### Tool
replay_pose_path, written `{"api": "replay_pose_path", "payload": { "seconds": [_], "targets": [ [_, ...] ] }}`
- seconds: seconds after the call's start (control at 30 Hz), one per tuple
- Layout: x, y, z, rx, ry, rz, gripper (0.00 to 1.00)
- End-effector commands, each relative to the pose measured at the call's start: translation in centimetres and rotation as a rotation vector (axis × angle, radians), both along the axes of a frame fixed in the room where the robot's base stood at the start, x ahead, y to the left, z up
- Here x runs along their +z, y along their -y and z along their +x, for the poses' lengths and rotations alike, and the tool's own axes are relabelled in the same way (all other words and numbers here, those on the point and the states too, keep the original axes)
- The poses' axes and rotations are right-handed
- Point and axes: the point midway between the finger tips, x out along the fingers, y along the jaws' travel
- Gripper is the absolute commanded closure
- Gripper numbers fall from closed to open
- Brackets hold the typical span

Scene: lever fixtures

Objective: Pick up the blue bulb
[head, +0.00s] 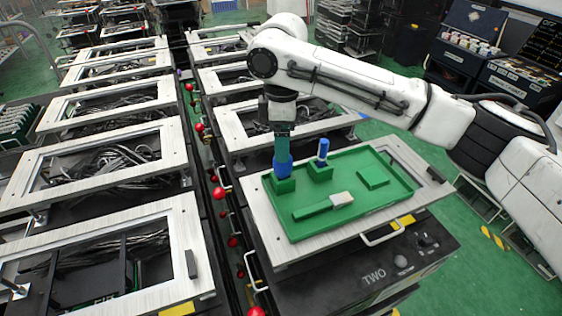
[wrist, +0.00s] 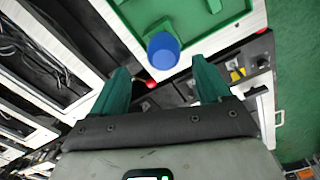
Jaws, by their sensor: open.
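A wide blue piece, apparently the blue bulb (head: 282,168), stands upright on a green block at the left of the green tray (head: 348,207). In the wrist view the bulb (wrist: 163,50) shows its round blue top, just beyond the fingertips and between their lines. My gripper (head: 283,145) points down right above the bulb in the head view. In the wrist view its two teal fingers (wrist: 160,75) are spread apart with nothing between them. Whether the fingertips overlap the bulb in height is hard to tell.
A slimmer blue peg (head: 322,150) stands on another green block close to the right of the bulb. A green lever with a pale end (head: 341,199) and a flat green block (head: 373,177) are on the tray. Red knobs (head: 219,193) line the gap on the left.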

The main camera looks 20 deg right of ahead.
Motion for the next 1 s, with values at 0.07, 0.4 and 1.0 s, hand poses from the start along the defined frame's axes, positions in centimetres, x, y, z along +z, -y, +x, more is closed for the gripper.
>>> {"api": "replay_pose_path", "payload": {
  "seconds": [0.07, 0.4, 1.0],
  "targets": [
    [-1.2, 0.0, 0.0, -0.001, -0.002, 0.000, 0.23],
    [-4.0, 0.0, -0.3, 0.000, 0.000, 0.000, 0.23],
    [-7.9, -0.1, -0.6, 0.000, 0.002, 0.001, 0.28]
  ]
}}
